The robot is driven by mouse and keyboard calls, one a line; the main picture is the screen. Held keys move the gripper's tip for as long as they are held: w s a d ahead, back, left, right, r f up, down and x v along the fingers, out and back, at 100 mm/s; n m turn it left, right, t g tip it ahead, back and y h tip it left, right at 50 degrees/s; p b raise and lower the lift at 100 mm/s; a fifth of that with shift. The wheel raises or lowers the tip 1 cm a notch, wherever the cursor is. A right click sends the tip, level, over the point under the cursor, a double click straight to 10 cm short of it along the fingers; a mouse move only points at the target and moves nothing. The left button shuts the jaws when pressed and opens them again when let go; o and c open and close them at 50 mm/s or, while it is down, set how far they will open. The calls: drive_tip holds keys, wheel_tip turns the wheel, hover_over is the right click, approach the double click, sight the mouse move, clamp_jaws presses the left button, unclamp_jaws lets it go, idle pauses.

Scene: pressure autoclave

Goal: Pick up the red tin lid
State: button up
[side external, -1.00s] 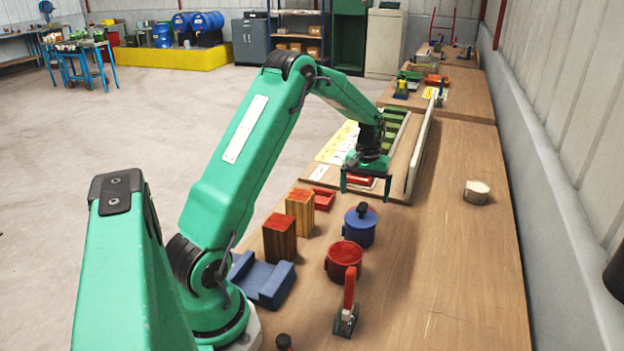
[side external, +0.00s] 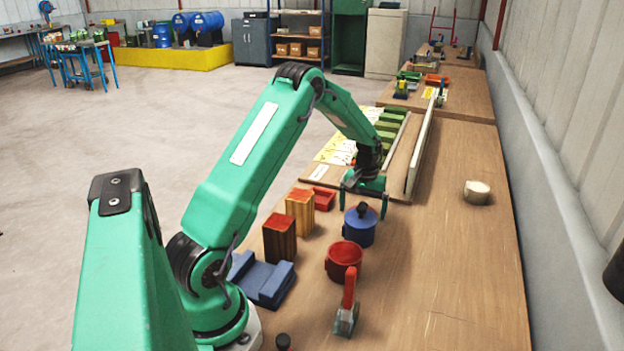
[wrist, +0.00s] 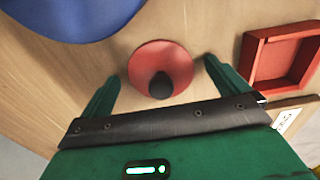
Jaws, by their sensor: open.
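The red tin lid (wrist: 172,55) is a round red disc with a black knob (wrist: 160,86), lying between and below my fingers in the wrist view. In the side view it is mostly hidden behind the blue pot. My gripper (wrist: 164,68) is open, with one finger on each side of the lid and clear space at both sides. In the side view my gripper (side external: 363,212) hangs low, just behind the blue pot (side external: 359,229). I cannot tell the exact height of the fingertips over the lid.
The blue pot's lid has a black knob. A red pot (side external: 343,262) stands nearer. A red tray (side external: 324,199) and two wooden blocks (side external: 300,212) are to the left; the tray (wrist: 284,58) is close to my right finger. The table's right side is mostly clear.

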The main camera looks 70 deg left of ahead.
idle(0.4)
drive_tip(key=c, duration=1.1)
drive_tip(key=shift+o, duration=0.2)
drive_tip(key=shift+r, duration=0.1)
drive_tip(key=shift+r, duration=4.95)
drive_tip(key=shift+r, duration=0.1)
